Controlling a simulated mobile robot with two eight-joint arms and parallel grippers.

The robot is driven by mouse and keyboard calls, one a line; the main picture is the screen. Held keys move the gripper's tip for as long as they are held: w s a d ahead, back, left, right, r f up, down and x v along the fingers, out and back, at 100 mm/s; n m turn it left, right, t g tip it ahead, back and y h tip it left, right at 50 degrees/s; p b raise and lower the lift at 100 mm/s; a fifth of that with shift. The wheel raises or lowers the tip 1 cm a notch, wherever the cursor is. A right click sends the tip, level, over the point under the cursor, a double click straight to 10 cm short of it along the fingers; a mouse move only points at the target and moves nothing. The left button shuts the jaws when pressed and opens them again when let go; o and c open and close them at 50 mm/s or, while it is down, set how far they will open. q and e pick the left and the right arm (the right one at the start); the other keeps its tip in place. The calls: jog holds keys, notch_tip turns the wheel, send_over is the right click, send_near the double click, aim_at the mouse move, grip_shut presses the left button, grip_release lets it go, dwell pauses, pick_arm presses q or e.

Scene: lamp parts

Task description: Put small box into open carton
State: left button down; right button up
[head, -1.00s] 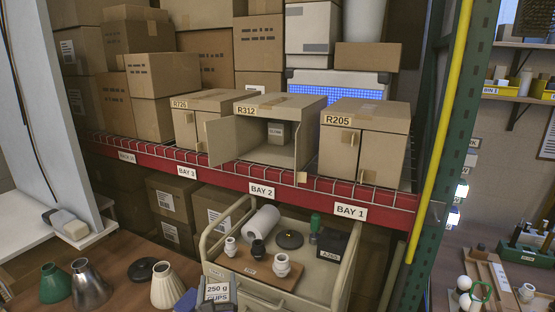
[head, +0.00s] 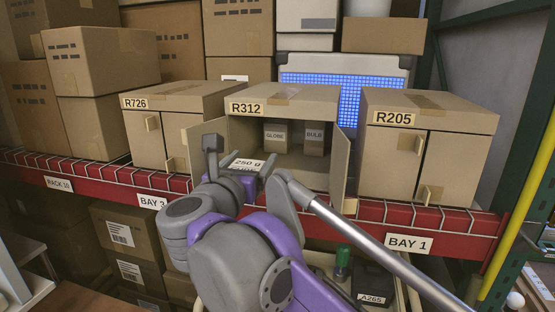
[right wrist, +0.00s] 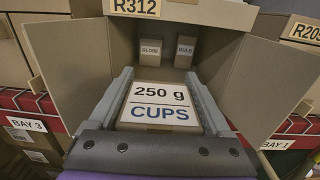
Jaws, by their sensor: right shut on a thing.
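The small box (right wrist: 160,100) has a white label reading "250 g CUPS". My right gripper (right wrist: 158,76) is shut on it, with one finger along each side. In the head view the box (head: 248,164) is in front of the mouth of the open carton (head: 286,96), labelled R312. The carton's two front doors are swung outward. Inside, a box marked GLOBE (head: 275,136) and a box marked BULB (head: 314,138) stand toward the back, with bare floor before them. My right arm hides part of the carton's lower front. My left gripper is not in view.
Closed carton R726 (head: 186,94) stands to the left and closed carton R205 (head: 428,108) to the right. The red shelf edge (head: 375,236) with wire mesh runs below them. A black box marked A265 (head: 376,284) is lower down.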

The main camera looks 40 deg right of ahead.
jog(key=x, duration=0.6)
jog(key=s+x, duration=0.1)
jog(key=x, duration=0.6)
jog(key=d+f+p+x, duration=0.1)
jog(key=x, duration=0.6)
jog(key=shift+s+f, duration=0.1)
jog(key=shift+s, duration=0.15)
jog(key=shift+s+f, duration=0.2)
jog(key=shift+f, duration=0.3)
jog(key=shift+w+d+f, duration=0.1)
jog(key=shift+w+f, duration=0.1)
jog(key=shift+f, duration=1.65)
jog(key=shift+f, duration=0.1)
jog(key=o, duration=1.5)
jog(key=shift+c, duration=0.2)
